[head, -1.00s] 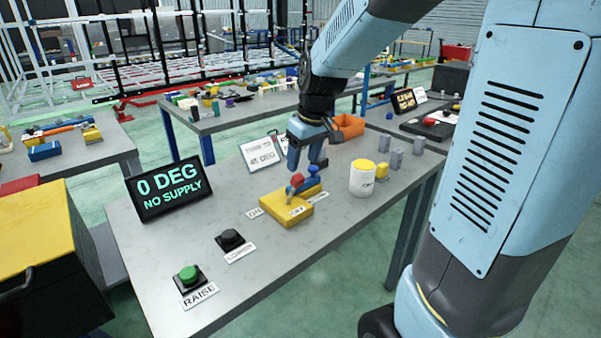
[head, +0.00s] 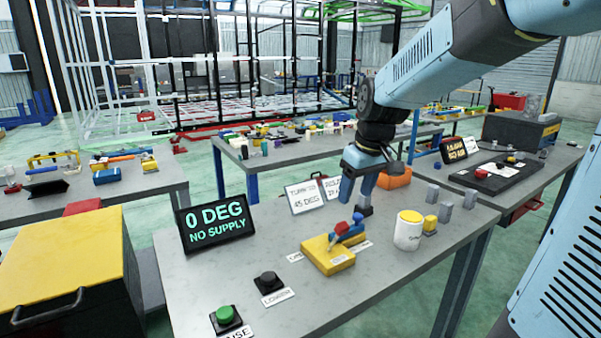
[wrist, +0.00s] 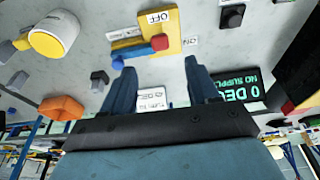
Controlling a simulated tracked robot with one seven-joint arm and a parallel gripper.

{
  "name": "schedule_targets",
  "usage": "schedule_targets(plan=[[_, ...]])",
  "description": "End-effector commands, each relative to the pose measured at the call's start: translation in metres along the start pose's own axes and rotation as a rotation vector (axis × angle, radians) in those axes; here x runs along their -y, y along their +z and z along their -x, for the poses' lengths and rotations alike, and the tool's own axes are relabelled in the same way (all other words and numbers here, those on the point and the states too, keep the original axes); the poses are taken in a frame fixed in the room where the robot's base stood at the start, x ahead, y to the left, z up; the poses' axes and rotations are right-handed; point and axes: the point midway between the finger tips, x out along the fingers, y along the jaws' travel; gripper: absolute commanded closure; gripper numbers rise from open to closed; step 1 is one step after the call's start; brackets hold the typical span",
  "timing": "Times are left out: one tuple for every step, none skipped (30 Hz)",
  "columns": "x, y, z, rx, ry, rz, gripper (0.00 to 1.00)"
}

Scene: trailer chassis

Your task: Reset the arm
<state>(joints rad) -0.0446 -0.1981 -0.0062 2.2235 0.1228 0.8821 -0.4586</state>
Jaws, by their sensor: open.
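My arm (head: 430,65) reaches in from the upper right. My gripper (head: 362,198) hangs above the grey table (head: 330,290), just behind the yellow block (head: 327,255) with a blue and red lever (head: 350,232). In the wrist view my gripper (wrist: 158,85) has its two fingers spread apart with nothing held between them. The lever also shows there (wrist: 140,48), beyond the fingertips. Whether a finger touches the lever cannot be told from the head view.
A display (head: 215,222) reads "0 DEG NO SUPPLY". A green RAISE button (head: 225,314) and black LOWER button (head: 268,280) sit in front. A white and yellow can (head: 408,232), grey blocks and an orange bin (head: 396,176) are to the right. Signs (head: 305,197) stand behind.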

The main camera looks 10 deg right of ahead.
Motion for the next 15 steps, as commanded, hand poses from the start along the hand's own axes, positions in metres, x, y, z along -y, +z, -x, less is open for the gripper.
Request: schedule_targets(plan=[[0.001, 0.005, 0.006, -0.01, 0.007, -0.01, 0.4], [0.002, 0.009, 0.009, -0.015, 0.011, -0.02, 0.4], [0.004, 0.015, 0.015, -0.024, 0.019, -0.036, 0.4], [0.005, 0.021, 0.018, -0.03, 0.024, -0.049, 0.4], [0.006, 0.026, 0.023, -0.039, 0.031, -0.063, 0.4], [0.008, 0.035, 0.029, -0.05, 0.041, -0.083, 0.4], [0.01, 0.041, 0.033, -0.058, 0.048, -0.098, 0.4], [0.012, 0.047, 0.037, -0.066, 0.055, -0.115, 0.4], [0.014, 0.056, 0.042, -0.078, 0.063, -0.136, 0.4], [0.016, 0.062, 0.046, -0.087, 0.07, -0.152, 0.4], [0.017, 0.069, 0.05, -0.096, 0.076, -0.168, 0.4], [0.02, 0.077, 0.054, -0.107, 0.085, -0.188, 0.4], [0.021, 0.084, 0.057, -0.116, 0.091, -0.203, 0.4], [0.023, 0.09, 0.059, -0.126, 0.097, -0.22, 0.4], [0.025, 0.099, 0.063, -0.138, 0.104, -0.241, 0.4]])
